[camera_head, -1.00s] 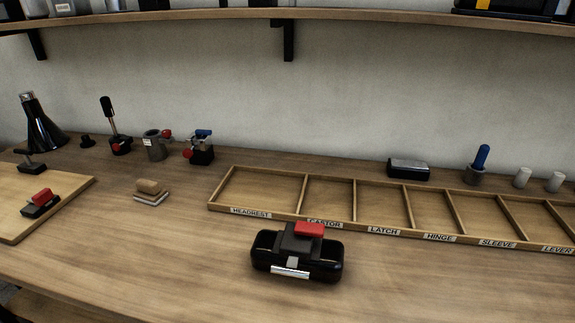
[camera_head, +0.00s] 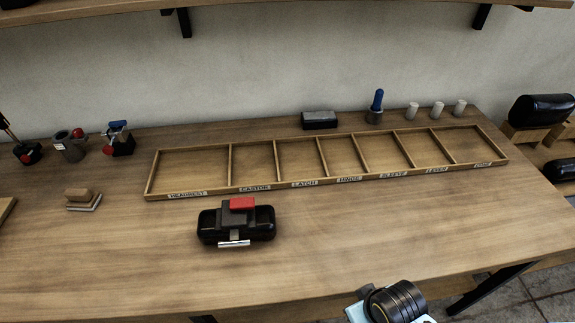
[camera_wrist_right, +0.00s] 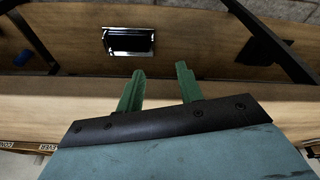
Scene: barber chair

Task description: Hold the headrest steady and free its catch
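The headrest (camera_head: 208,226) is a black padded block lying on the workbench, left of the middle in the head view. On top is a dark grey housing with a red catch (camera_head: 242,203), and a silver bar (camera_head: 234,244) shows at its front. My right gripper (camera_wrist_right: 160,70) shows two green fingers apart with nothing between them in the right wrist view. In the head view only a part of my right arm shows at the bottom edge, well right of and in front of the headrest. My left gripper is out of view.
A labelled wooden tray (camera_head: 240,193) with empty compartments lies behind the headrest. A tan block (camera_head: 82,195) on small plates lies to the left. A black box (camera_head: 319,120), a blue-handled piece (camera_head: 376,105) and white cylinders stand behind the tray. The bench right of the headrest is clear.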

